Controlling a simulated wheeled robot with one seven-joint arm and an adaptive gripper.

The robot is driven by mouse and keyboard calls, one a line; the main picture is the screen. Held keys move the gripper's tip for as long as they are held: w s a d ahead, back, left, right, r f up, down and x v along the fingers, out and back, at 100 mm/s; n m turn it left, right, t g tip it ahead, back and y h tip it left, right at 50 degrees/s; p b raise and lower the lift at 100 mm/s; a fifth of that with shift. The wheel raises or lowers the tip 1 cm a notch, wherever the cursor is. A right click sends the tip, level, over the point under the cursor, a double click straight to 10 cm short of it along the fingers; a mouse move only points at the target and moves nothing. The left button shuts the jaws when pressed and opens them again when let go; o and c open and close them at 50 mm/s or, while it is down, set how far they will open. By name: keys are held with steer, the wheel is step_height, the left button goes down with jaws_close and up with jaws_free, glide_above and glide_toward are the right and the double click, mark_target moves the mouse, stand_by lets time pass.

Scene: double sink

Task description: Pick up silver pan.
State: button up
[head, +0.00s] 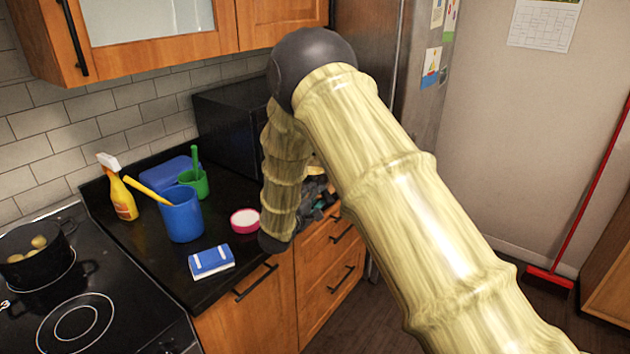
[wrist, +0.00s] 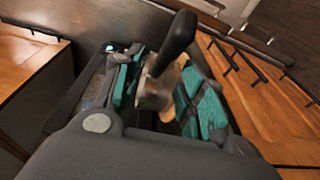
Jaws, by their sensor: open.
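A silver pan shows in the wrist view as a small shiny metal patch (wrist: 152,94) with a thick black handle rising from it toward the upper right. My gripper (wrist: 162,82) has its teal-padded fingers apart, one on each side of the metal and the lower handle. I cannot tell whether either pad touches the pan. Most of the pan is hidden by the fingers. In the head view my gripper (head: 316,192) shows partly behind my arm, by the counter's right end, and I cannot make out the pan there.
On the black counter (head: 222,282) are a blue sponge pack (head: 211,262), a pink-rimmed round tub (head: 245,221), a blue container (head: 181,215), a green cup (head: 195,183) and a yellow spray bottle (head: 122,197). A black pot (head: 38,268) sits on the stove. Wooden drawers (head: 328,262) are below my gripper.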

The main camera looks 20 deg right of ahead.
steer(key=shift+p+x, duration=1.15)
steer(key=shift+x, duration=1.55)
steer(key=shift+w+a+f, duration=0.15)
steer(key=shift+a, duration=0.05)
steer(key=shift+c, duration=0.2)
jaws_close()
